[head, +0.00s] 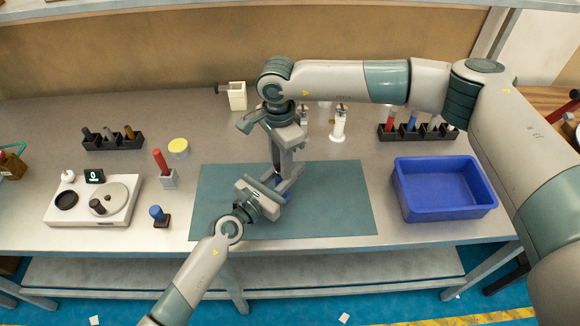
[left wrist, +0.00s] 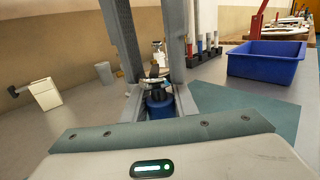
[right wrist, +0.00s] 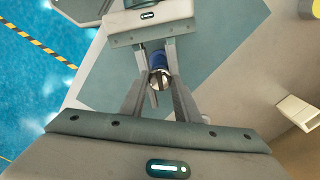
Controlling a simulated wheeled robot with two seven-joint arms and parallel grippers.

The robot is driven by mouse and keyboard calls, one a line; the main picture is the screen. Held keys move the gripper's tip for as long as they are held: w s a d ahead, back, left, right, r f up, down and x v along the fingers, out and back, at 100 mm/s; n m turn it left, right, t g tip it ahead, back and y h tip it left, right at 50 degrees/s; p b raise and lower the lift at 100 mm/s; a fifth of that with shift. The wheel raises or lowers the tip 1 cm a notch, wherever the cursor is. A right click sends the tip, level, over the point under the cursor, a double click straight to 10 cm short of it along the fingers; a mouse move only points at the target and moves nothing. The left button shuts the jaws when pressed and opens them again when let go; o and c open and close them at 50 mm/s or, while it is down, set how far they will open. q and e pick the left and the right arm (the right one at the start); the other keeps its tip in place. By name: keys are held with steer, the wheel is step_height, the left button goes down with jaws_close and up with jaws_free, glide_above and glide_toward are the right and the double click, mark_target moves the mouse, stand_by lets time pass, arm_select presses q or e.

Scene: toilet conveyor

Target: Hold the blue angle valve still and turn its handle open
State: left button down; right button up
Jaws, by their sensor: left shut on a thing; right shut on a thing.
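The blue angle valve (head: 284,189) is on the dark green mat (head: 335,200), mostly hidden by both grippers. My left gripper (head: 272,187) reaches in low and is shut on the valve's blue body, which shows between its fingers in the left wrist view (left wrist: 158,107). My right gripper (head: 284,170) comes down from above and is shut on the metallic handle at the top of the valve. In the right wrist view, the silver handle (right wrist: 160,79) sits between the right fingertips, with the blue body (right wrist: 157,58) beyond. The handle's exact angle is hard to tell.
A blue bin (head: 445,211) stands right of the mat. A white scale-like device (head: 120,215), a red-handled tool (head: 161,160) and a blue-topped item (head: 157,214) are at left. Dark racks (head: 113,142) and white fittings (head: 339,125) stand behind. The mat's right half is clear.

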steer(key=shift+n, duration=0.8)
steer(key=shift+n, duration=1.7)
steer(key=o, duration=0.9)
steer(key=m, duration=0.3)
steer(key=shift+m, duration=0.4)
